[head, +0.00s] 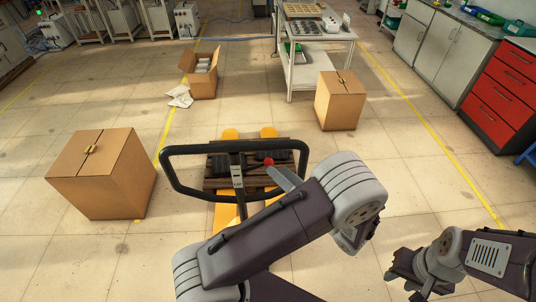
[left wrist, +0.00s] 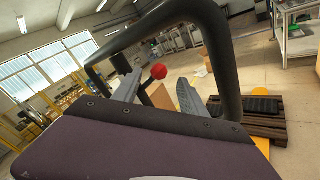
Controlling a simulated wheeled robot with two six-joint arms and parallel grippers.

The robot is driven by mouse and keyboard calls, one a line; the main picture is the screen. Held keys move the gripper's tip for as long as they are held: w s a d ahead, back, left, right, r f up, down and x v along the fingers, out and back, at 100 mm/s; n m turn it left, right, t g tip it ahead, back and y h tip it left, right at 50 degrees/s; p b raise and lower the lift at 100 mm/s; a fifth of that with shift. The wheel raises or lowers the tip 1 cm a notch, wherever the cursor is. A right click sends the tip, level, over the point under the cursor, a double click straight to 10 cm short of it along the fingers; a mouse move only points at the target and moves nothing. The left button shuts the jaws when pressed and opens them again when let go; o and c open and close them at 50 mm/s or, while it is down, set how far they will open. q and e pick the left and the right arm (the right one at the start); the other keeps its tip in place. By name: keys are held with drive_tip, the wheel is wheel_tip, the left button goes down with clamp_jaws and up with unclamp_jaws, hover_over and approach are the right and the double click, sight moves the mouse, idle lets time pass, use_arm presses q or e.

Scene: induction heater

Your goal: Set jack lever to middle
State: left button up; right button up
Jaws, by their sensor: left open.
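The pallet jack's black loop handle (head: 168,172) stands upright in the head view. The lever's red ball knob (head: 268,162) shows inside the loop, right of the central post. My left gripper (head: 283,177) is open close beside the knob. In the left wrist view the red knob (left wrist: 158,72) appears between the two grey fingertips of the left gripper (left wrist: 160,82), with visible space on both sides. I cannot tell whether a finger touches it. The lever's stem is mostly hidden. My right gripper (head: 403,280) is low at the right, away from the jack; its opening is unclear.
A wooden pallet with dark items (head: 222,184) rests on the jack's yellow forks (head: 230,134). A closed carton (head: 100,180) stands at left, another (head: 340,103) at right behind, and an open one (head: 202,76) farther back. The floor at right is free.

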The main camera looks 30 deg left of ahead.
sight(257, 166)
use_arm(q)
drive_tip(key=p+x, duration=0.2)
drive_tip(key=x, duration=0.6)
drive_tip(key=shift+a, duration=0.3)
clamp_jaws()
idle(0.9)
